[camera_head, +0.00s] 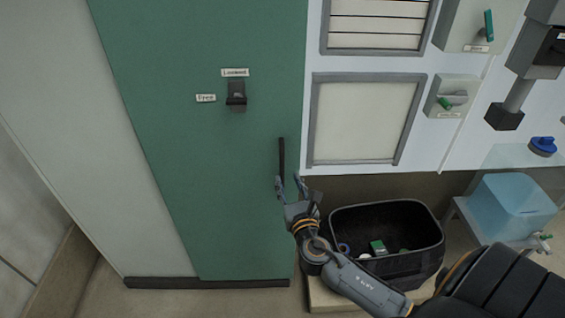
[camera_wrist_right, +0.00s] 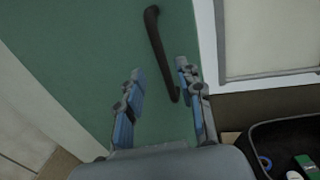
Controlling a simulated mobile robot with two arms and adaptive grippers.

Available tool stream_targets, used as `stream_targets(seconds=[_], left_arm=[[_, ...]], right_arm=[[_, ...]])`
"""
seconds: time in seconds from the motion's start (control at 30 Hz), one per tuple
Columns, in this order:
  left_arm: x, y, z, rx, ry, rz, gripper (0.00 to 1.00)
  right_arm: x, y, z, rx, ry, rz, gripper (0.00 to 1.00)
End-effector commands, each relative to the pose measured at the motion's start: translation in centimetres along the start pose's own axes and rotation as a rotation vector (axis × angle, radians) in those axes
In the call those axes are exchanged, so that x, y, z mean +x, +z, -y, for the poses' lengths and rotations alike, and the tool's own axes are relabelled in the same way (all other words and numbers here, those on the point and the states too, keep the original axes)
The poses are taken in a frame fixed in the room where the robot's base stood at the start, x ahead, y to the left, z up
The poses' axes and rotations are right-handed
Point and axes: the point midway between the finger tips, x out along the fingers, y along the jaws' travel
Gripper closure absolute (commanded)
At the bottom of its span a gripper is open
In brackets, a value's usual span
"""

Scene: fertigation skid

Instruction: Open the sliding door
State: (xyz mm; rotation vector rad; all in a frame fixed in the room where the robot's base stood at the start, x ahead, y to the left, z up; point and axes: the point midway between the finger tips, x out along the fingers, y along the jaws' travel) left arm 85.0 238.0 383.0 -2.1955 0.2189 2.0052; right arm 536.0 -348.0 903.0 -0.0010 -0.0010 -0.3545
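The sliding door (camera_head: 205,170) is a tall green panel filling the left-middle of the head view. A dark vertical bar handle (camera_head: 282,158) sits near its right edge; it also shows in the right wrist view (camera_wrist_right: 158,45). A black latch (camera_head: 237,95) is on the door, beneath a "Locked" label (camera_head: 235,72) and right of a "Free" label (camera_head: 206,98). My right gripper (camera_head: 290,183) is open near the lower end of the handle. In the right wrist view the handle's lower end shows between the open fingers (camera_wrist_right: 160,95); contact cannot be told. My left gripper is out of view.
A black bin (camera_head: 388,215) with small items stands on a low step (camera_head: 325,296) right of the door. A translucent blue container (camera_head: 512,205) stands farther right. A white wall panel (camera_head: 366,118) with switches is above. A pale wall panel (camera_head: 95,150) is left of the door.

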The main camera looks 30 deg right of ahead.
Motion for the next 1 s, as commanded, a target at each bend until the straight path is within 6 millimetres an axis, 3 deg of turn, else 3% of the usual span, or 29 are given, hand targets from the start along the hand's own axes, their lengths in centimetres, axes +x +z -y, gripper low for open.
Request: stream_targets(seconds=[0.2,0.4,0.83,1.0], left_arm=[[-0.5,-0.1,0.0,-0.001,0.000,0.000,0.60],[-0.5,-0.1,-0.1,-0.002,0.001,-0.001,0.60],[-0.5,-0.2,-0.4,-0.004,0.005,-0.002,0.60],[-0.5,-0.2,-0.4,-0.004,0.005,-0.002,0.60]], right_arm=[[4.7,0.1,0.0,0.000,0.000,0.001,0.63],[7.4,0.0,0.0,0.002,0.000,-0.001,0.63],[8.3,-0.1,0.0,0.003,0.001,-0.002,0.63],[8.3,-0.1,0.0,0.002,0.001,-0.001,0.98]])
